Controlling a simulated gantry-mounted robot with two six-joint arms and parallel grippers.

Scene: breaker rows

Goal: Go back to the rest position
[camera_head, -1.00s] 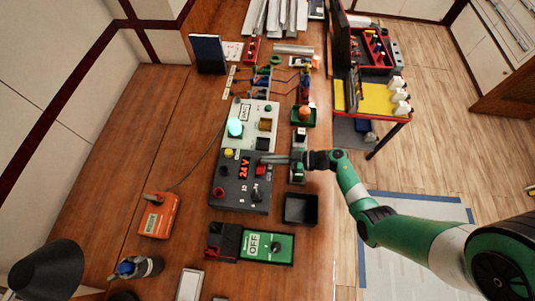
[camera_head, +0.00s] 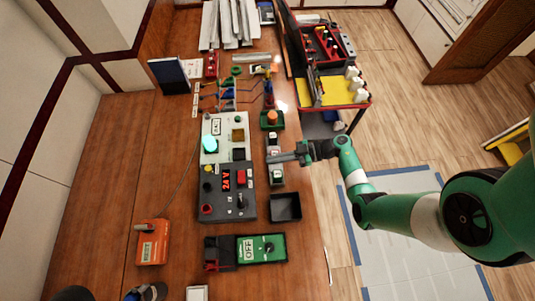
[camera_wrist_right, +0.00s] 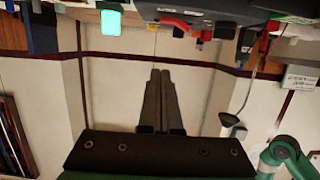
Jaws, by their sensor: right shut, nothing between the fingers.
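My right gripper (camera_head: 273,159) is shut and empty. In the head view its fingers point left over the narrow row of breakers (camera_head: 275,172), just right of the black 24 V panel (camera_head: 228,193). The fingers hide part of that row. In the right wrist view the same shut gripper (camera_wrist_right: 160,72) points toward a plain wall, with nothing between its fingers. My left gripper is in neither view now.
A black open tray (camera_head: 286,207) and a green meter reading OFF (camera_head: 261,249) sit nearby on the wooden bench. An orange box (camera_head: 152,248) stands at left. A tool cart (camera_head: 335,92) stands right of the bench. Floor right of the bench is mostly clear.

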